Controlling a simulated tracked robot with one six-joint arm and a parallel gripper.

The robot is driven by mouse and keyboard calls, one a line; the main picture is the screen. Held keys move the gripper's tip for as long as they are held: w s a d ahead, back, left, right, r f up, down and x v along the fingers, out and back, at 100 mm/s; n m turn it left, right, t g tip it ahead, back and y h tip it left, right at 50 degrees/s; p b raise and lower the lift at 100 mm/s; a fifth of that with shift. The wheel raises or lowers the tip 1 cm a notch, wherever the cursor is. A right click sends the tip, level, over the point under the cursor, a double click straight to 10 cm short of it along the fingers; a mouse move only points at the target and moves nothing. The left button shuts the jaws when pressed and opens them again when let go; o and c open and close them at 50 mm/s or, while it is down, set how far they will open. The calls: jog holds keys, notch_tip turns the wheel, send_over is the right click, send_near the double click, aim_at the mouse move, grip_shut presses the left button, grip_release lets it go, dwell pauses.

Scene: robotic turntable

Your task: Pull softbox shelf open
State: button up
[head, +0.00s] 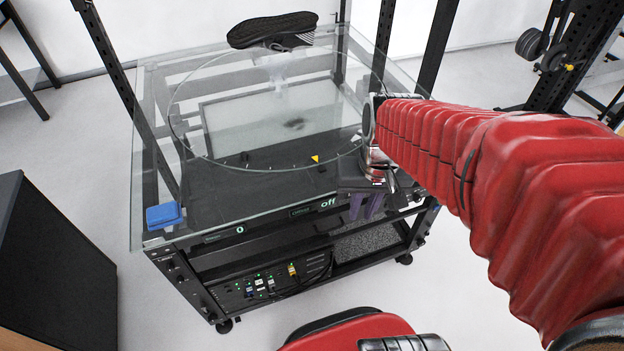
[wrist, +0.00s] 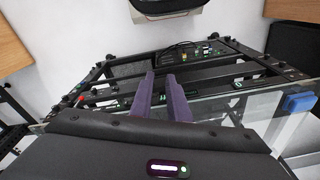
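The black turntable cart (head: 196,262) stands in front of me with a glass top and a round glass disc. Dark shelf fronts run across its near side below the glass, one dark bar (head: 270,255) under the panel with the "0" and "off" displays; I cannot tell which part is the softbox shelf. My gripper (head: 366,212) is at the right of the cart's near side, its purple fingers pointing down. In the wrist view my gripper (wrist: 161,76) shows a narrow gap between its fingers, with nothing visibly held. Contact with the cart cannot be told.
A dark shoe (head: 272,30) sits above the disc on a clear support. A blue block (head: 163,215) is at the glass's near left corner. Connectors and cables (head: 270,283) fill the lower panel. A black cabinet (head: 60,270) stands left; pale floor lies between.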

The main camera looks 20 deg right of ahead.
jog(key=w+d+f+m+g+y, duration=0.2)
jog(key=d+f+g, duration=0.15)
jog(key=f, duration=0.45)
jog(key=t+y, duration=0.8)
jog(key=y, duration=0.6)
send_near(330, 230)
jog(key=d, duration=0.4)
jog(key=shift+s+a+f+m, duration=0.1)
jog(key=shift+s+a+m, duration=0.1)
jog(key=shift+s+m, duration=0.15)
jog(key=shift+a, duration=0.1)
jog(key=x, duration=1.3)
jog(key=shift+a, duration=0.35)
